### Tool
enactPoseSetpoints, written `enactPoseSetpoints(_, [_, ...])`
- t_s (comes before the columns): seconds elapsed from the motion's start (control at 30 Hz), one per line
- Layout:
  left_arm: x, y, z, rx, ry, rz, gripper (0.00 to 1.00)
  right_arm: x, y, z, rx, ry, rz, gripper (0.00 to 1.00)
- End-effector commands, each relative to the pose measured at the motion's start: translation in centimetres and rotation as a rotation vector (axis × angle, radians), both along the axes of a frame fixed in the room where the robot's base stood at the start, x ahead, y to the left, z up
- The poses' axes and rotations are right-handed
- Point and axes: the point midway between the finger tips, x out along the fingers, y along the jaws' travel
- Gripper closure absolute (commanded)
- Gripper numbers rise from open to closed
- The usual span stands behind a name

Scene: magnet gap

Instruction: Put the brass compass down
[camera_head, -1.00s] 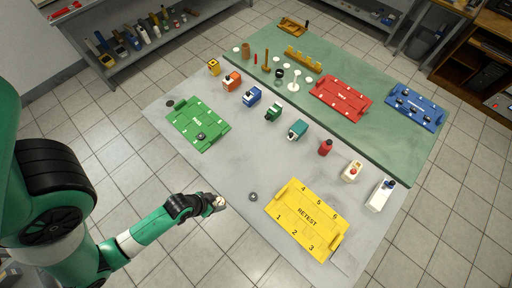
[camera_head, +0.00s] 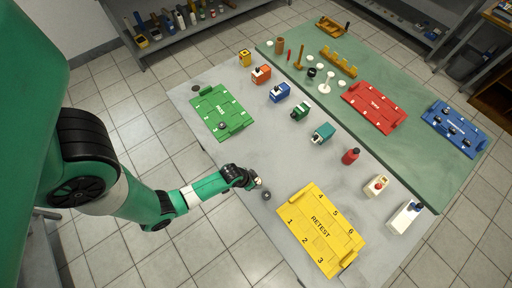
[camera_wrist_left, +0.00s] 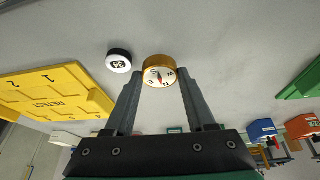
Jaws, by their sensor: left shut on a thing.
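The brass compass (camera_wrist_left: 158,72) is a small gold disc with a white dial and a red needle. In the left wrist view it sits between the fingertips of my left gripper (camera_wrist_left: 160,84), which is shut on it. In the head view my left gripper (camera_head: 254,182) is over the grey table's near edge, with the compass mostly hidden at its tip. I cannot tell whether the compass touches the table. My right gripper is in neither view.
A small dark round piece with a white numbered face (camera_wrist_left: 119,61) lies beside the compass; it also shows in the head view (camera_head: 266,195). A yellow RETEST tray (camera_head: 320,228) lies right, a green tray (camera_head: 222,112) behind left. Several small coloured devices line the grey table (camera_head: 245,155).

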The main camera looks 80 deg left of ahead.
Motion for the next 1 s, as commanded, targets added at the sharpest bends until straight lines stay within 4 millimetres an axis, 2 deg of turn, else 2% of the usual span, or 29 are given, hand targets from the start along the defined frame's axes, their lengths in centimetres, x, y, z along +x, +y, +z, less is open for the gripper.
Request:
enactPoseSetpoints(0.07, [0.2,0.1,-0.3,0.000,-0.001,0.000,1.00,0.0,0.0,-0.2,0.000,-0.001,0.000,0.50])
enactPoseSetpoints(0.2, [0.5,0.2,-2.8,-0.001,0.002,0.000,1.00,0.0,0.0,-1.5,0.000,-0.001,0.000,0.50])
enactPoseSetpoints(0.3, [0.5,0.2,-3.7,0.000,0.000,0.000,1.00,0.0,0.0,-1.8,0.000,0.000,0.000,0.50])
enactPoseSetpoints(0.67, [0.5,0.2,-4.0,0.000,-0.001,0.000,1.00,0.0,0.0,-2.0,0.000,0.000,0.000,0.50])
enactPoseSetpoints(0.7, [0.5,0.2,-3.8,0.000,-0.001,0.000,0.38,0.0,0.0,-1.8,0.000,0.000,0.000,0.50])
enactPoseSetpoints(0.73, [0.5,0.2,-3.8,0.000,-0.001,0.000,0.32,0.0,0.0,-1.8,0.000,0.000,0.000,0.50])
enactPoseSetpoints(1.0, [0.5,0.2,-3.8,0.000,-0.001,0.000,0.32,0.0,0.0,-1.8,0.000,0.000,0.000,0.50])
